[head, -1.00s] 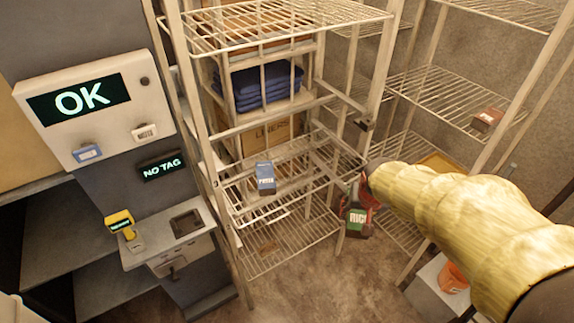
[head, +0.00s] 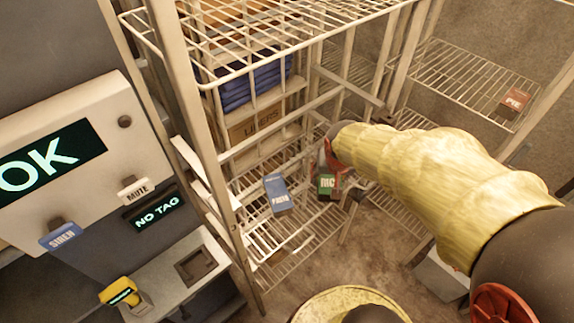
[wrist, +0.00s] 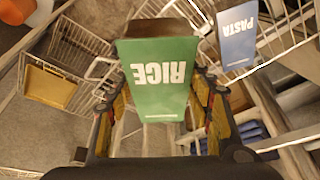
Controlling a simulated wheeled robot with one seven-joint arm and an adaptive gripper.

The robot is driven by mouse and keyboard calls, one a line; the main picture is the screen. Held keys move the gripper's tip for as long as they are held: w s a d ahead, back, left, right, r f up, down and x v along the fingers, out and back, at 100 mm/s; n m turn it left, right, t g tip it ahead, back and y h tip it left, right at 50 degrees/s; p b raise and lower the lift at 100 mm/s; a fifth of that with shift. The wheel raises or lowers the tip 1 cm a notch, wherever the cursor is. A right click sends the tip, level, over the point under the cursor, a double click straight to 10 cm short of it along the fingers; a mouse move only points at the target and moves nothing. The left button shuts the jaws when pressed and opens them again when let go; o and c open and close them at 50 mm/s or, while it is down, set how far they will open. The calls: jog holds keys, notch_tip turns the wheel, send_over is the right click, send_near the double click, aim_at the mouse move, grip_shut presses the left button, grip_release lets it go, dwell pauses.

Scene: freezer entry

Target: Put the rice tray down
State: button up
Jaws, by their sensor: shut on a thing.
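In the head view the tray appears beside the blue pasta box (head: 278,195), at the right part of the wire shelf (head: 252,190). I cannot tell whether the tray touches the shelf. The pasta box (wrist: 237,38) also shows at upper right in the wrist view, apart from the tray.
Rack posts (head: 190,100) and an upper wire shelf (head: 250,40) stand close around my arm. A carton marked LINERS (head: 258,128) and blue folded cloths (head: 250,85) sit behind. A panel with a NO TAG display (head: 156,212) is at left.

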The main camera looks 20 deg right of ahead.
jog(key=w+d+f, duration=0.1)
jog(key=w+f, duration=0.2)
jog(key=w, duration=0.1)
jog(key=w+d+f+b, duration=0.1)
jog(key=w+f, duration=0.2)
jog(key=w, duration=0.2)
jog(key=w+d+f+b, duration=0.1)
jog(key=w+f, duration=0.2)
jog(key=w, duration=0.1)
jog(key=shift+w+d+f, duration=0.1)
jog(key=shift+w+d, duration=0.15)
jog(key=shift+w, duration=0.05)
jog(key=shift+w+d+f, duration=0.1)
jog(key=shift+w+f, duration=0.15)
jog(key=shift+f, duration=0.1)
jog(key=shift+f+b, duration=0.35)
jog(key=shift+f, duration=1.15)
jog(key=shift+f, duration=0.15)
jog(key=o, duration=1.4)
